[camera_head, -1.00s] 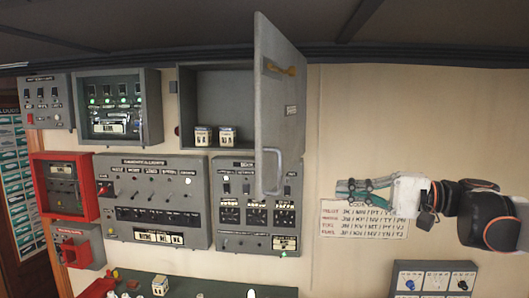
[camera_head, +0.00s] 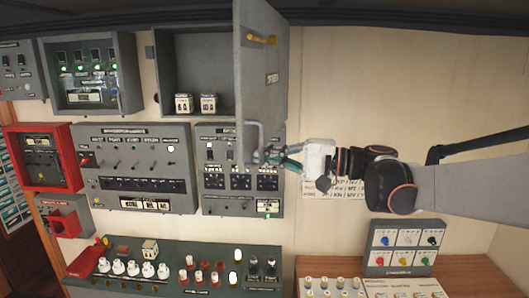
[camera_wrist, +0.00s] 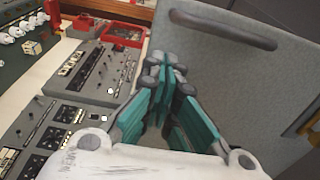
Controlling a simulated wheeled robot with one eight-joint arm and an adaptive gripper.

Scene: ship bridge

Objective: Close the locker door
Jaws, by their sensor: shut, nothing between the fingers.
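The grey locker (camera_head: 168,72) is mounted on the wall and stands open. Its door (camera_head: 262,85) swings out toward me on the right side. The door has a grey bar handle (camera_head: 262,137) near its lower end and a yellow latch (camera_head: 261,39) higher up. In the wrist view the door (camera_wrist: 225,70) fills the right side, with its handle (camera_wrist: 222,28) at the top. My gripper (camera_head: 270,158) is shut and empty at the door's lower edge, by the handle. It also shows in the wrist view (camera_wrist: 165,75). I cannot tell whether it touches the door.
Two small labelled blocks (camera_head: 196,104) sit inside the locker. Control panels (camera_head: 135,165) lie below and left of it. A green console (camera_head: 175,268) with knobs is below. A button box (camera_head: 402,247) stands on the wooden desk (camera_head: 465,270) at lower right.

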